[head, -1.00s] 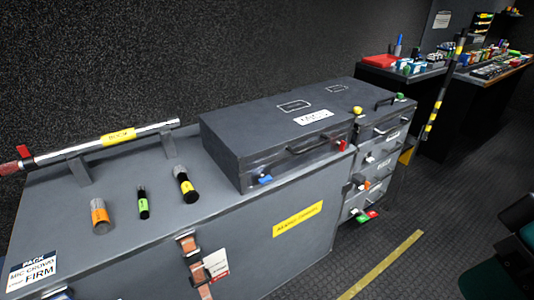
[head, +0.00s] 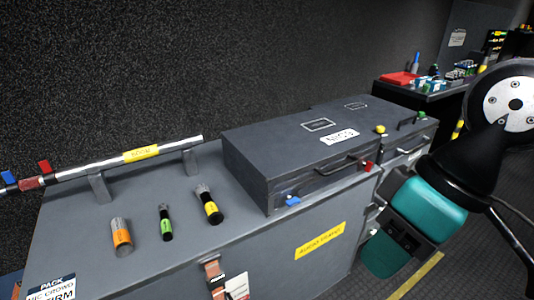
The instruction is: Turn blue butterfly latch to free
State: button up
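The blue butterfly latch (head: 292,200) is a small blue piece low on the front face of the dark grey mics case (head: 290,150), near its left front corner. A red latch (head: 368,166) sits at the right end of the same face, with a handle (head: 343,164) between them. My arm, black and teal, enters at the right. Its end, which looks like my gripper (head: 400,238), is right of the case and apart from the blue latch. Its fingers cannot be made out, so its opening is unclear.
The case rests on a grey trunk (head: 190,256). A boom pole (head: 110,162) lies on supports behind. A drawer unit, partly hidden by my arm, adjoins the right.

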aim_at(291, 201)
jog(key=u, duration=0.2)
jog(key=i, duration=0.9)
jog(key=z, duration=0.25)
